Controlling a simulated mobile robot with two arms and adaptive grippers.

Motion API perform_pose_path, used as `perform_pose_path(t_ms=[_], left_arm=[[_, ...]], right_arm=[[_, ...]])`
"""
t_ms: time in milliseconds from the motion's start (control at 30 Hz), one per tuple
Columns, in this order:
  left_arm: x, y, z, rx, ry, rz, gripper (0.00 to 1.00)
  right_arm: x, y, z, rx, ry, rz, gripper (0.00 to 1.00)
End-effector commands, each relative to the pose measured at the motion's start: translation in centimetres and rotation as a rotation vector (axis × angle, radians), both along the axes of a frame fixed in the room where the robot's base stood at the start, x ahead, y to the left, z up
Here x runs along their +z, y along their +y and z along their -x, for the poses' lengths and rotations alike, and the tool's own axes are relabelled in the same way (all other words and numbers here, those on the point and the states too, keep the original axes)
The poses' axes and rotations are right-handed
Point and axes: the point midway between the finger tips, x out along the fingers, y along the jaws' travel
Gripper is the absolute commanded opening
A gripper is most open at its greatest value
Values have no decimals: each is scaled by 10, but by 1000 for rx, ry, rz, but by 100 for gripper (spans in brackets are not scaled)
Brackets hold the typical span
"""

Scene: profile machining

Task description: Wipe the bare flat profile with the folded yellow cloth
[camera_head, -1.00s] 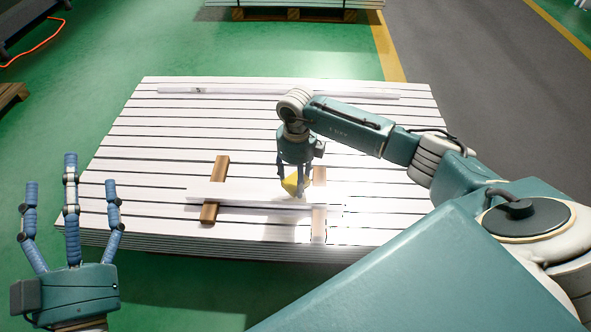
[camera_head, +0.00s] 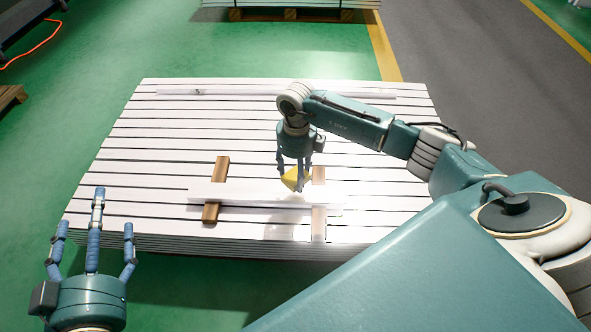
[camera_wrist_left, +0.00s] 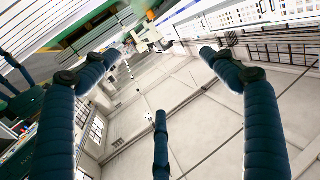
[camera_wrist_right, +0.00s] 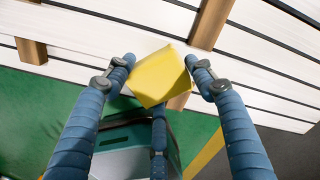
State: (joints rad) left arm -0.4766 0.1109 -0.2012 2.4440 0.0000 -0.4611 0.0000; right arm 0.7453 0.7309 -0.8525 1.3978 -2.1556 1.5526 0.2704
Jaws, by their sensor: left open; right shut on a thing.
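The bare flat profile (camera_head: 250,194) is a long white bar lying across two brown wooden blocks on a stack of white slats. My right gripper (camera_head: 297,182) points down over the right half of the profile and is shut on the folded yellow cloth (camera_head: 292,178). In the right wrist view the cloth (camera_wrist_right: 160,76) sits between the blue fingers. The cloth is at or just above the profile; I cannot tell whether they touch. My left gripper (camera_head: 92,225) is open and empty, fingers up, left of the stack's front corner.
The left wooden block (camera_head: 211,213) and the right one (camera_head: 319,222) stick out in front of the profile. Another long bar (camera_head: 240,91) lies along the stack's far edge. The slat stack (camera_head: 150,140) is otherwise mostly clear.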

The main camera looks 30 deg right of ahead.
Motion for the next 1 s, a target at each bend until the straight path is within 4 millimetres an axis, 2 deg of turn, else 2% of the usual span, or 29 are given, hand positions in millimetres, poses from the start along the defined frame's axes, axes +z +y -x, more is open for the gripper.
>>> perform_pose_path(t_ms=[600,1000], left_arm=[[-47,10,13,14,209,-52,84],[-51,10,14,14,222,-55,84]], right_arm=[[13,-8,-1,-3,-1,1,34],[17,-6,-2,13,-2,1,34]])
